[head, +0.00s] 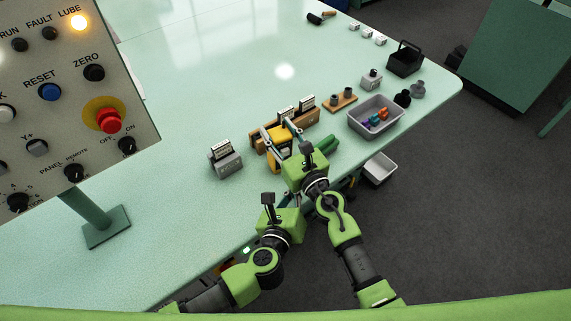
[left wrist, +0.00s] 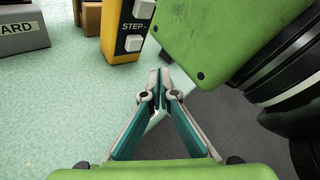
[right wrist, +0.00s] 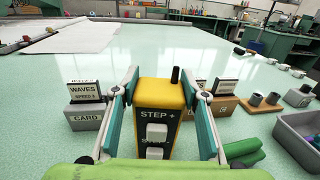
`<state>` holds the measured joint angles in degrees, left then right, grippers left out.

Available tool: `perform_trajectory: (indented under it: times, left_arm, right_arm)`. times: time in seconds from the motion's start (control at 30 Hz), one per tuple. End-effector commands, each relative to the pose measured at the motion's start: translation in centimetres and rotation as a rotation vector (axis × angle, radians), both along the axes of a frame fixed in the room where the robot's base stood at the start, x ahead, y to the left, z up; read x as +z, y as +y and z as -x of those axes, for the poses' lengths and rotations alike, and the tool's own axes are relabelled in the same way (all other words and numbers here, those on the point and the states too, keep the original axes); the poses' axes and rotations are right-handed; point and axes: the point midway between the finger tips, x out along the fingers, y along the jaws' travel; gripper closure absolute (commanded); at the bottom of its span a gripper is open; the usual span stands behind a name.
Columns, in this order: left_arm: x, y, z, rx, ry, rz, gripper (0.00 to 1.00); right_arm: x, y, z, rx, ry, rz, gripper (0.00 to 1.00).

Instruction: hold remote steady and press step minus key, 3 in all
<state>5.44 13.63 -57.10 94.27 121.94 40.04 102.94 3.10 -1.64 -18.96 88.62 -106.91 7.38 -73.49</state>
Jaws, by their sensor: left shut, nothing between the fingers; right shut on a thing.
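The yellow and black remote (right wrist: 178,93) stands upright between the fingers of my right gripper (right wrist: 162,84), which is shut on its sides. In the right wrist view its STEP + key (right wrist: 156,132) sits above a second white key. In the left wrist view the remote (left wrist: 112,38) shows the STEP - label with the white step minus key (left wrist: 133,44) below it. My left gripper (left wrist: 160,77) is shut and empty. Its tips are apart from the key, below and right of it in that view. In the head view the remote (head: 281,136) is partly hidden by my right gripper.
A grey CARD holder (head: 227,163) stands left of the remote. A wooden rack (head: 312,117) with cards is behind it. Green rolls (right wrist: 243,151) and a grey bin (head: 359,127) of coloured pieces lie to the right. The control panel (head: 75,130) rises at left.

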Motion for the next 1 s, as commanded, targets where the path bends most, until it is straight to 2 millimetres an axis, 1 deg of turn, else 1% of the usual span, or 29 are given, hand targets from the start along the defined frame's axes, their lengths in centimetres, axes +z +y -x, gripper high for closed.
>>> perform_trajectory:
  times: [0.03, 0.13, 0.33, 0.5, 1.0]
  left_arm:
    - [0.1, 0.4, -0.8, 0.000, -0.004, -0.003, 1.00]
    - [0.0, 0.8, -1.7, 0.001, -0.001, 0.000, 1.00]
    - [0.1, 1.4, -2.9, 0.001, 0.000, 0.000, 1.00]
    - [0.1, 1.5, -3.2, 0.000, 0.000, 0.001, 1.00]
    - [0.1, 1.5, -3.1, 0.000, 0.000, 0.000, 1.00]
  right_arm:
    - [-0.6, 0.0, 0.1, 0.001, 0.009, 0.004, 0.89]
    - [-0.6, 0.0, 0.1, 0.001, 0.009, 0.004, 0.89]
    - [-0.6, 0.0, 0.1, 0.001, 0.009, 0.004, 0.89]
    - [-0.6, 0.0, 0.1, 0.001, 0.009, 0.004, 0.89]
    - [-0.6, 0.0, 0.1, 0.001, 0.008, 0.004, 0.89]
